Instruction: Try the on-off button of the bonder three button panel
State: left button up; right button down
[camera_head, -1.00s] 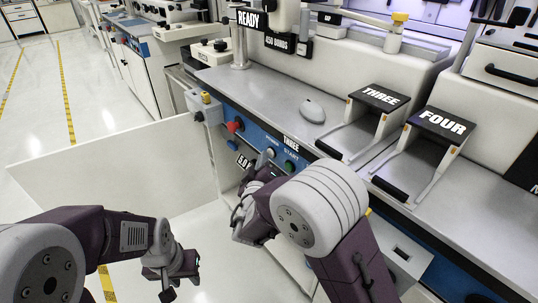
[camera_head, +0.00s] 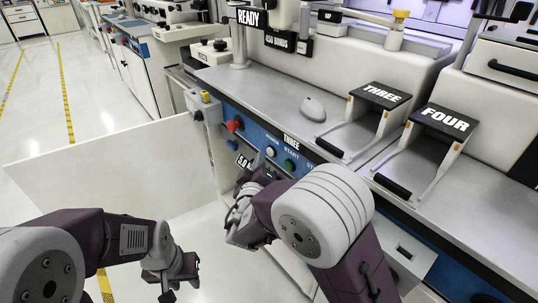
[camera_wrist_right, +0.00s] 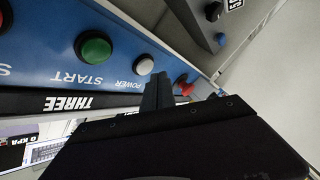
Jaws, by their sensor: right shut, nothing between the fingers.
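The bonder's blue button panel (camera_head: 262,140) is marked THREE. It carries a pale button (camera_head: 271,151), labelled POWER in the right wrist view (camera_wrist_right: 144,65), a green START button (camera_head: 290,165) and a red knob (camera_head: 235,126). The green button also shows in the right wrist view (camera_wrist_right: 95,49). My right gripper (camera_head: 259,163) is shut and empty in front of the panel. Its fingertips (camera_wrist_right: 159,88) appear close to the pale button, on the red knob's side; I cannot tell whether they touch anything. My left gripper (camera_head: 182,280) hangs open and empty at the lower left, away from the panel.
A grey worktop (camera_head: 265,85) with a mouse (camera_head: 313,108) lies above the panel. Trays marked THREE (camera_head: 357,135) and FOUR (camera_head: 420,165) stand at right. A low white partition (camera_head: 100,165) stands behind my left arm. Floor at left is clear.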

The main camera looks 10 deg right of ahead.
jog(key=s+a, duration=0.1)
jog(key=s+a+b, duration=0.1)
jog(key=a, duration=0.2)
jog(key=shift+s+a, duration=0.1)
jog(key=shift+s, duration=0.3)
dwell(0.7)
